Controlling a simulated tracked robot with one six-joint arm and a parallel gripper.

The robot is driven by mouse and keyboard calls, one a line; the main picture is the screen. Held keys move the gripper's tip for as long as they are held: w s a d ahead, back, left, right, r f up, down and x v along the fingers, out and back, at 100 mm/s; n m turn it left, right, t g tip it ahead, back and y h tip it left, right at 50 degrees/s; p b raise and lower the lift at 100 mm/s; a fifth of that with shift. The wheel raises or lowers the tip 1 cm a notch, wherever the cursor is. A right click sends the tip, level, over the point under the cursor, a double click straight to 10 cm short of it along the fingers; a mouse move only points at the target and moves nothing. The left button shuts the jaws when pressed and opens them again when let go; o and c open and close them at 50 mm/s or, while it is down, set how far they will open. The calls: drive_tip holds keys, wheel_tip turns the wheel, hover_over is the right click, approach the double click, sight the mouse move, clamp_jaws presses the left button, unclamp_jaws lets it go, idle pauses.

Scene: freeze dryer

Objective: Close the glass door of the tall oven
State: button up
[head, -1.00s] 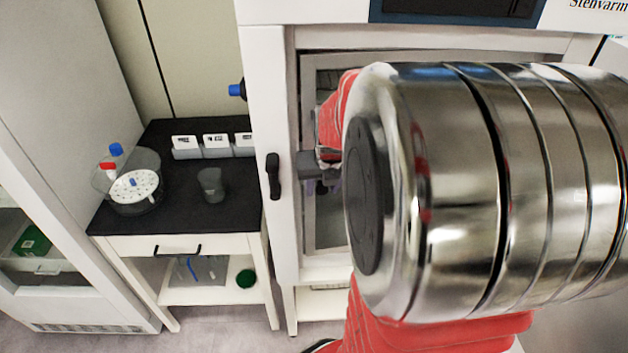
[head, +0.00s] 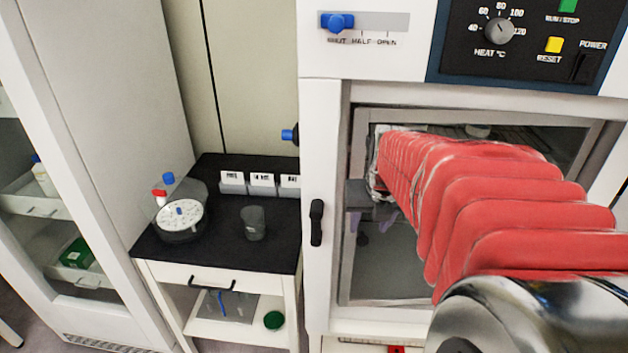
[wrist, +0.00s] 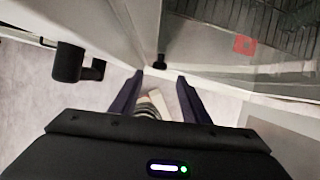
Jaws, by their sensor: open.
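The tall oven stands on the right in the head view, with a blue control panel (head: 530,50) on top. Its white front frame (head: 330,285) surrounds a grey-edged glass pane (head: 400,275), and a black handle (head: 316,222) sits on the left upright. How far the door stands from the oven body cannot be told. My gripper (head: 373,232) is at the pane's left side, right of the handle, partly hidden by my red-sleeved arm. In the wrist view my gripper (wrist: 162,88) is open and empty between its dark fingers, with white frame and glass to its right and a black handle (wrist: 75,62) at left.
A low table (head: 225,230) left of the oven carries a round tube holder (head: 180,222), a dark beaker (head: 253,222) and several white boxes (head: 262,183). A glass-fronted cabinet (head: 75,215) stands at far left. A blue knob (head: 338,21) is on the oven's upper left.

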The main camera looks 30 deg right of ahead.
drive_tip(key=v, duration=0.5)
drive_tip(key=shift+s+r, duration=0.1)
drive_tip(key=shift+r, duration=0.2)
drive_tip(key=shift+c, duration=0.3)
